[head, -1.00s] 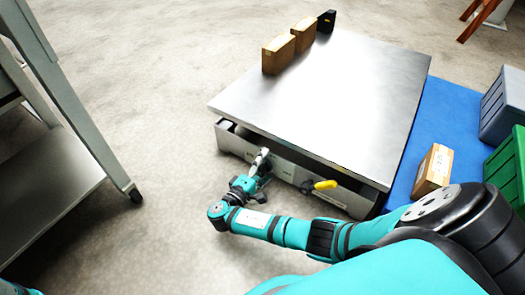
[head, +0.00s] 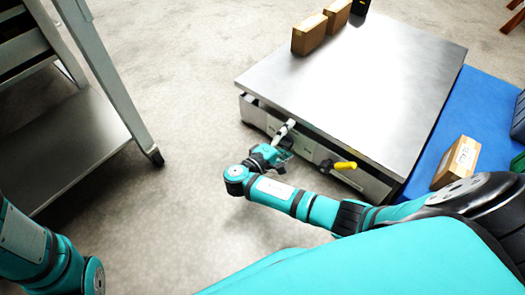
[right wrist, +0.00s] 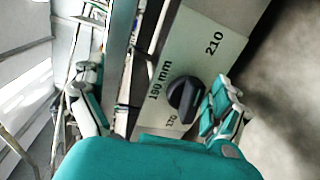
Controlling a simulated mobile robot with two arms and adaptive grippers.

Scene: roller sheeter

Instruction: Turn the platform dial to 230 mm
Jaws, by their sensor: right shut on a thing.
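The platform dial (right wrist: 184,95) is a black knob on a pale panel in the right wrist view. Printed marks 170, 190 mm and 210 curve around it. In the head view my right gripper (head: 286,138) is at the front side of the low steel platform (head: 350,85), and hides the dial. My left gripper is out of view.
Boxes (head: 310,35) stand on the platform's far left edge. A carton (head: 457,162) lies on the blue mat (head: 428,150). A grey rack (head: 95,120) stands left, with bare floor between.

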